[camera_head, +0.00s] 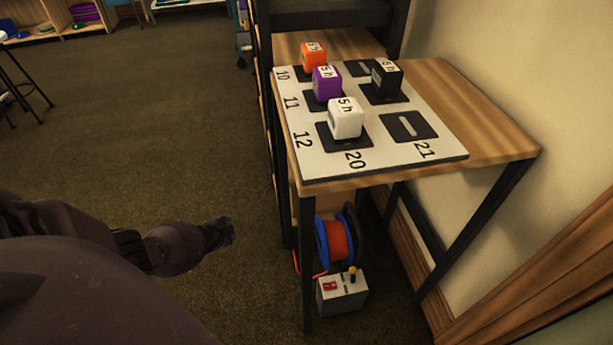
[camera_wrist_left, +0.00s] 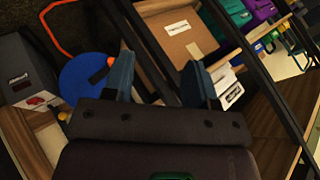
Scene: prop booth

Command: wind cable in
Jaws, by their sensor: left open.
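The cable reel (camera_head: 322,243) has a blue side disc and orange cable wound on it, and stands under the wooden table behind its front leg. A bit of loose orange cable (camera_head: 316,274) shows at its lower left. In the left wrist view the reel's blue disc (camera_wrist_left: 80,82) is at left, with the orange cable (camera_wrist_left: 55,32) curving on the floor above it. A grey box with a red switch and a yellow-tipped lever (camera_head: 342,293) sits in front of the reel. My left gripper (camera_head: 222,234) is open and empty, left of the reel and apart from it. My right gripper is out of view.
The wooden table (camera_head: 490,135) above the reel bears a white numbered board (camera_head: 390,155) with orange, purple, white and black cubes. Its black front leg (camera_head: 307,265) stands between my left gripper and the reel. Carpet (camera_head: 150,120) is clear at left.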

